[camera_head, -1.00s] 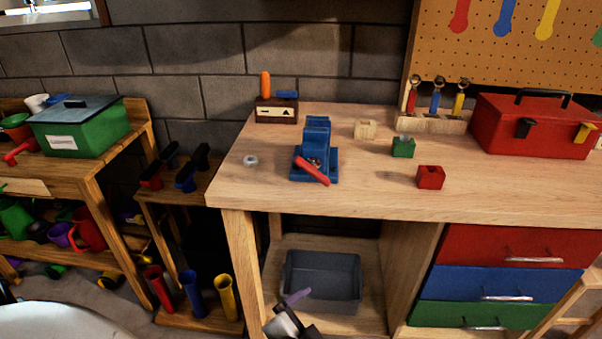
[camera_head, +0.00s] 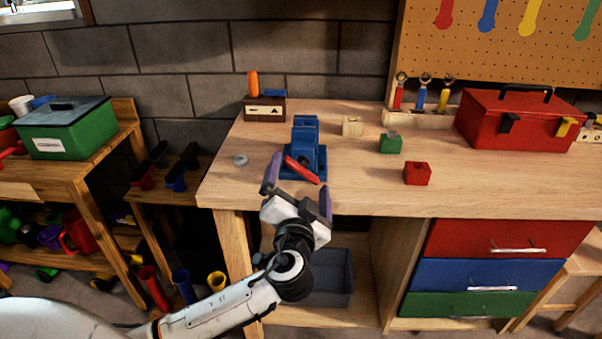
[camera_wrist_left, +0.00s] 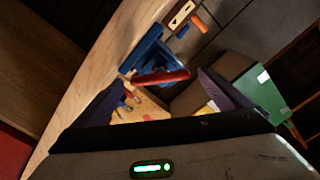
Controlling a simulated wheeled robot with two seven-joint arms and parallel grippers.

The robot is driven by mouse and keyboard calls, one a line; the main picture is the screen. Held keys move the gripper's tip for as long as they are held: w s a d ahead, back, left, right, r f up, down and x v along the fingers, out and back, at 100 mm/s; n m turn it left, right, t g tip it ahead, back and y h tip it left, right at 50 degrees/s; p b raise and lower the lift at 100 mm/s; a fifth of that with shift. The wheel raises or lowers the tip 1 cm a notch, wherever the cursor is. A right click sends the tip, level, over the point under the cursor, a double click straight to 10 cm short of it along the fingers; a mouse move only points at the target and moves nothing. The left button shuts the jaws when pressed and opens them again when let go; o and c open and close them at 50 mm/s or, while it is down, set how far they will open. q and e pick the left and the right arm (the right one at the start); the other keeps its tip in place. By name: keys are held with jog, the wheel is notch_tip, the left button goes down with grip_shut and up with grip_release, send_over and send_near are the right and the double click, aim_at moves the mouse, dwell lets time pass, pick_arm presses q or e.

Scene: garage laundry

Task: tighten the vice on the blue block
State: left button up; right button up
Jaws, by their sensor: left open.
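The blue vice (camera_head: 307,135) stands near the front edge of the wooden workbench, with its red handle bar (camera_head: 301,170) slanting across its front. In the left wrist view the vice (camera_wrist_left: 148,55) and its red handle (camera_wrist_left: 162,78) show ahead, the handle between the fingertips in the picture. I cannot make out a separate blue block in the vice jaws. My left gripper (camera_head: 299,173) is open and empty at the bench's front edge, just in front of the handle; contact does not show. My right gripper is out of view.
On the workbench (camera_head: 350,195) are a grey round piece (camera_head: 240,160), a pale block (camera_head: 352,126), a green block (camera_head: 390,143), a red block (camera_head: 417,173) and a red toolbox (camera_head: 515,120). A small wooden box (camera_head: 265,110) stands behind the vice. The bench front-right is clear.

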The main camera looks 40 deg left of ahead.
pick_arm(q)
jog(key=shift+w+a, duration=0.4)
jog(key=shift+w, duration=0.15)
jog(key=c, duration=1)
jog(key=shift+m+p, duration=0.5)
jog(key=shift+m, duration=1.3)
jog(key=shift+c, duration=0.2)
jog(key=o, duration=1)
jog(key=shift+s, duration=0.1)
jog(key=shift+o, duration=0.2)
jog(key=shift+d+f, duration=0.1)
jog(key=shift+f, duration=0.05)
